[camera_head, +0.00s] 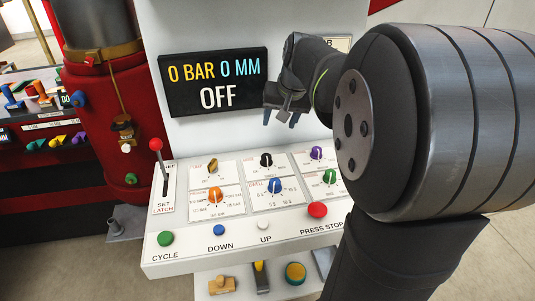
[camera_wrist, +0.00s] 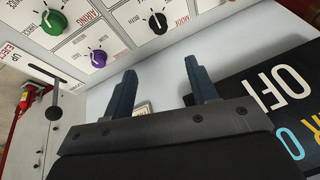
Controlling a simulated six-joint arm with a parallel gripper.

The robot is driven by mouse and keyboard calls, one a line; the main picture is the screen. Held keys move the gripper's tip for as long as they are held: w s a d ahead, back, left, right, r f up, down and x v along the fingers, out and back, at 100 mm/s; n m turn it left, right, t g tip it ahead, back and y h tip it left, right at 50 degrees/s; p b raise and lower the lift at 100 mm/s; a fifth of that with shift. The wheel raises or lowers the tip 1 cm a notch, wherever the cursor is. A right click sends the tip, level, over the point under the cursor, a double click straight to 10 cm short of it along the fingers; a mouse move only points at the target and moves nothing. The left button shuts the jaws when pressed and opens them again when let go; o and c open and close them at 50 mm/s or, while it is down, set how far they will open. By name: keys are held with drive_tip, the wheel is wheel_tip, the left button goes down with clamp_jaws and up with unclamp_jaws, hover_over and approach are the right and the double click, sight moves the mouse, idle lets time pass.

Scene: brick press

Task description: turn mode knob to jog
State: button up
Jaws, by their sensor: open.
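The mode knob appears to be the black knob (camera_head: 266,159) in the upper middle of the control panel; in the wrist view, the black knob (camera_wrist: 158,21) sits at the top with lettering like "MODE" beside it. My gripper (camera_head: 280,119) is open and empty, above and behind the panel's upper edge, in front of the display. In the wrist view, its two fingers (camera_wrist: 160,74) are apart, with white housing between them. They do not touch the knob.
Purple (camera_head: 316,153), green (camera_head: 329,177), blue (camera_head: 274,186), orange (camera_head: 215,195) and brass (camera_head: 213,166) knobs surround it. A red-topped lever (camera_head: 155,145) stands at left. Buttons line the front. The display (camera_head: 214,82) reads 0 BAR, 0 MM, OFF.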

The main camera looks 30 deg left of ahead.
drive_tip(key=n, duration=0.4)
approach(266, 156)
drive_tip(key=shift+n, duration=0.3)
drive_tip(key=x, duration=0.8)
drive_tip(key=shift+w+f, duration=0.15)
drive_tip(key=shift+f, duration=0.2)
drive_tip(key=shift+c, duration=0.4)
drive_tip(key=c, duration=0.9)
